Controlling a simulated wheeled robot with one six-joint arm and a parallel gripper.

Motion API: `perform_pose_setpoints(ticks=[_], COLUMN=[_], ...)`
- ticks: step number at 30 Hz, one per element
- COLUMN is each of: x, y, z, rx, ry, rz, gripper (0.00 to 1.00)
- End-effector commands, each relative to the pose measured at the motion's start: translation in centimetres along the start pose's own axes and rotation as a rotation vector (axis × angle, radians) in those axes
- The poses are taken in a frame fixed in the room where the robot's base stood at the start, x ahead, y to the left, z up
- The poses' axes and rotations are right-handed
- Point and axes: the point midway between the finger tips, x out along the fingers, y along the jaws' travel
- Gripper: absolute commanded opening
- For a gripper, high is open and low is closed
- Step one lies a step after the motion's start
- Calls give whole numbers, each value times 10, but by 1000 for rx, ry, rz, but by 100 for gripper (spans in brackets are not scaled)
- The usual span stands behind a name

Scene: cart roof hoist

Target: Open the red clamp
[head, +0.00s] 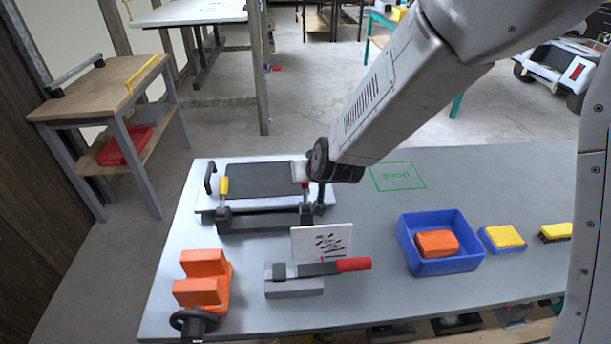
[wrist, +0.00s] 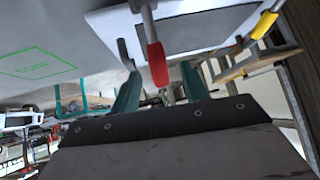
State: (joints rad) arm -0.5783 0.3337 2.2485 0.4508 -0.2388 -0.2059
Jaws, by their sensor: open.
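The red clamp (head: 305,186) stands at the right side of a dark panel (head: 262,181) in a white-and-grey fixture on the table; my arm's end partly covers it. In the wrist view its red handle (wrist: 157,65) hangs from a grey metal part.
In front of the fixture are a small sign (head: 321,241), a red-handled lever on a grey block (head: 294,288), and an orange vise (head: 203,282). A blue bin (head: 441,264) holding an orange block stands right. A green-outlined area (head: 397,177) on the table is clear.

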Motion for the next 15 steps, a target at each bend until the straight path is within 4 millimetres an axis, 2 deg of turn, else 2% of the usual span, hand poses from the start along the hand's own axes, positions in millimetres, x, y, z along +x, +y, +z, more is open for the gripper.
perform_pose_setpoints(ticks=[3,7,15], x=[-22,-41,-57], y=[-1,-1,-1], z=[-1,-1,0], rx=[1,1,-1], ry=[4,2,0], rz=[-1,-1,-1], gripper=[45,45,45])
